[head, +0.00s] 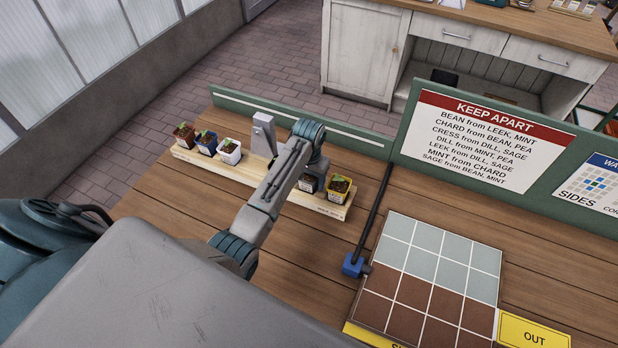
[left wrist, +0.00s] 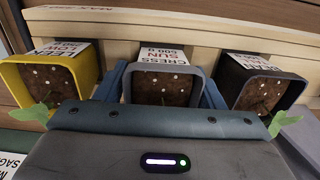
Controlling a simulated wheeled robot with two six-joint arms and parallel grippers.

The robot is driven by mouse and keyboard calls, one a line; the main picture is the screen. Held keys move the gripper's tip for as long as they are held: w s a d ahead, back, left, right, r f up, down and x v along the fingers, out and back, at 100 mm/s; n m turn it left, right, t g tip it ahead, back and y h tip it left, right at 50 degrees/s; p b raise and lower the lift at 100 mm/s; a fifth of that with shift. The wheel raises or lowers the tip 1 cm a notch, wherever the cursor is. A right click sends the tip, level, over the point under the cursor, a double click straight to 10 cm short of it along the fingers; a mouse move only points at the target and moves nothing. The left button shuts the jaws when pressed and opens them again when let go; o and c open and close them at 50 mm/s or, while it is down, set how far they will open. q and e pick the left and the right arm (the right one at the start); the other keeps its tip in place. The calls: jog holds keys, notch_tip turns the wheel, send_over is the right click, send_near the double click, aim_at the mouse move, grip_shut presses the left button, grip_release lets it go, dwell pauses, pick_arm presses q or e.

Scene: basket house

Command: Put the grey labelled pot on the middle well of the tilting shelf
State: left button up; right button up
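The grey pot (left wrist: 163,85), with a white label reading CRESS SUN, stands between the two fingers of my left gripper (left wrist: 164,92) in the left wrist view. The fingers touch its sides. It is in line with a yellow pot (left wrist: 50,85) and a black pot (left wrist: 260,88) on either side, at the pale wooden shelf (head: 240,176). I cannot tell whether the grey pot rests fully in its well. In the head view my left arm covers the shelf's middle right part, and the fingertips are hidden. My right gripper is out of view.
A brown pot (head: 184,135), a blue pot (head: 207,143) and a white pot (head: 229,151) stand on the shelf's left part. A grey post (head: 264,133) rises behind its middle. A black rod with a blue block (head: 352,264) and a tiled board (head: 438,262) lie to the right.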

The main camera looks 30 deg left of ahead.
pick_arm(q)
jog(key=shift+o, duration=1.1)
jog(key=shift+r, duration=0.1)
notch_tip(320, 180, up, 6)
jog(key=b, duration=0.3)
jog(key=shift+r, duration=0.15)
notch_tip(320, 180, up, 5)
jog(key=shift+p, duration=1.15)
jog(key=shift+r+p, duration=0.4)
jog(key=shift+r, duration=0.05)
jog(key=shift+f, duration=0.15)
